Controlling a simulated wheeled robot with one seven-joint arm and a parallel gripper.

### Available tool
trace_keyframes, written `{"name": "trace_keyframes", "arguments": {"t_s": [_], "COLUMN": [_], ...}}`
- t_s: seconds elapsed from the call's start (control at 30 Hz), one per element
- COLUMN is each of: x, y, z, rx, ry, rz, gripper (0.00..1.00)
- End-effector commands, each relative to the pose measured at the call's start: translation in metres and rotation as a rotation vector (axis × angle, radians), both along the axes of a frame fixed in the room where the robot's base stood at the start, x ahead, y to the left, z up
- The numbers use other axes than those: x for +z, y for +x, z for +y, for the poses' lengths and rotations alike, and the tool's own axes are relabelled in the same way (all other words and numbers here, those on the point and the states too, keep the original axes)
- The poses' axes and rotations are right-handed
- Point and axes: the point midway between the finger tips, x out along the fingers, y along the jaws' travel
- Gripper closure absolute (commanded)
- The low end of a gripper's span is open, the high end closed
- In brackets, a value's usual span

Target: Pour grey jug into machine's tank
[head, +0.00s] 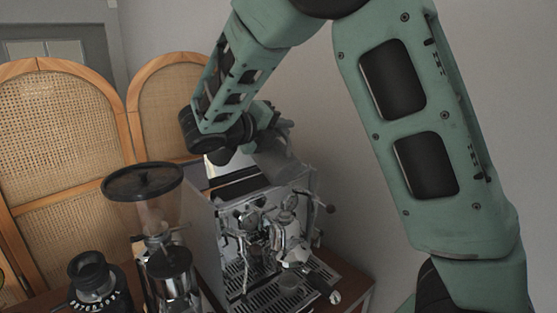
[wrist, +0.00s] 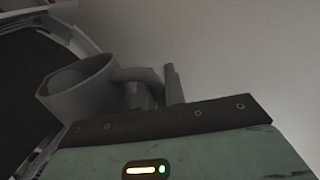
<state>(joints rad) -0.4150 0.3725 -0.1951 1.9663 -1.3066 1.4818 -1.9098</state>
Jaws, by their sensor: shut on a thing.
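My gripper (wrist: 152,92) is shut on the jug's handle. In the head view the grey jug (head: 283,165) is partly hidden by my arm, above the top of the espresso machine (head: 205,215). My gripper (head: 268,118) is just above it there. The machine's tank opening looks like the dark area on its top (head: 238,187). Whether liquid is flowing, and how full the tank is, cannot be seen.
A coffee grinder (head: 155,215) with a wide hopper stands left of the machine. A small black grinder-like device (head: 92,280) is at the lower left. Cane screens (head: 60,130) stand behind; a plain wall is right.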

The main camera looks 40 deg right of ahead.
Motion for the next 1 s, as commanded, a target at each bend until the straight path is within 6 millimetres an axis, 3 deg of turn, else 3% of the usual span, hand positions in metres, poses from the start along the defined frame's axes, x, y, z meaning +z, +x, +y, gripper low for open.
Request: {"name": "trace_keyframes", "arguments": {"t_s": [1.0], "x": [-0.0028], "y": [0.0101], "z": [0.0003], "rx": [0.001], "ry": [-0.004], "rz": [0.104], "gripper": [1.0]}}
